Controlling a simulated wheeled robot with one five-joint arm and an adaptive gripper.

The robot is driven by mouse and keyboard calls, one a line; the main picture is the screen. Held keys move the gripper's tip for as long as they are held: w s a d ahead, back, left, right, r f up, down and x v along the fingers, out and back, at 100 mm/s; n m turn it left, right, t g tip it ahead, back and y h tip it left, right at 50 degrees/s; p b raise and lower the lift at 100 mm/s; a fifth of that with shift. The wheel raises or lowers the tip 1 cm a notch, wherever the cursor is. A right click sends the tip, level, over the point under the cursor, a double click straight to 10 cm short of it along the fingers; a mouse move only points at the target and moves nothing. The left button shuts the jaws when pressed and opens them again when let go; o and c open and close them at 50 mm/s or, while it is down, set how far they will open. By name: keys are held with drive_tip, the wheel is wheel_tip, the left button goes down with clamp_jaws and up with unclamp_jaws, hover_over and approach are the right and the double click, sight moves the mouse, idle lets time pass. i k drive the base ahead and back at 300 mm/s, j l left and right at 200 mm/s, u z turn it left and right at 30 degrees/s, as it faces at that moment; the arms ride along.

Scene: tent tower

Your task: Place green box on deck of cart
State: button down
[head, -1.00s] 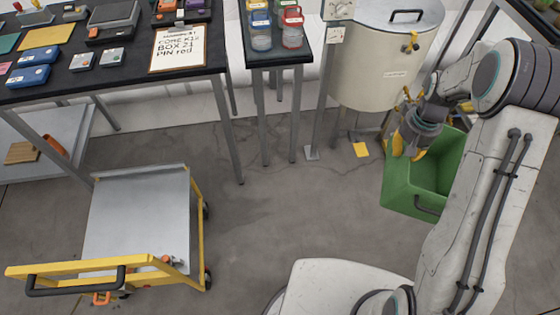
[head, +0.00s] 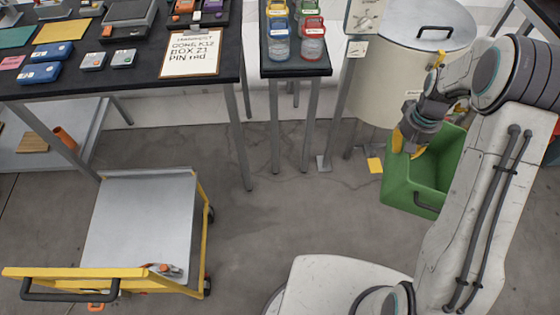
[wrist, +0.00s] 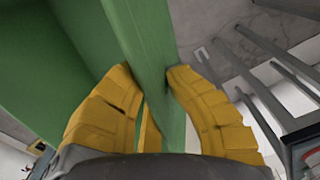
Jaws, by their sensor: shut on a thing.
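The green box (head: 400,188) hangs at the right in the head view, open side up, with a dark handle on its near side. My gripper (head: 408,153) is at the box's upper left rim. In the wrist view, the yellow fingers of my gripper (wrist: 155,85) are shut on the wall of the green box (wrist: 135,30). The cart (head: 205,240) stands at the lower left of the head view, apart from the box. My arm hides the box's right part.
A dark workbench (head: 120,80) with several small items and a sign (head: 191,54) is at the upper left. A narrow table (head: 296,70) with several jars and a large cream tank (head: 395,85) stand behind. The floor between cart and box is clear.

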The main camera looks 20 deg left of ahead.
sight(139, 225)
drive_tip(key=i+j+z, duration=0.1)
drive_tip(key=z, duration=0.3)
drive_tip(key=i+j+z, duration=0.1)
drive_tip(key=z, duration=0.3)
drive_tip(key=j+z, duration=0.1)
drive_tip(key=z, duration=0.3)
drive_tip(key=i+j+z, duration=0.1)
drive_tip(key=z, duration=0.35)
drive_tip(key=j+z, duration=0.2)
drive_tip(key=z, duration=0.65)
drive_tip(key=k+j+z, duration=0.1)
drive_tip(key=z, duration=0.85)
drive_tip(key=k+z, duration=0.1)
drive_tip(key=z, duration=0.8)
drive_tip(key=k+z, duration=0.15)
drive_tip(key=z, duration=0.75)
drive_tip(key=l+z, duration=0.1)
drive_tip(key=z, duration=0.35)
drive_tip(key=k+l+z, duration=0.15)
drive_tip(key=l+z, duration=0.15)
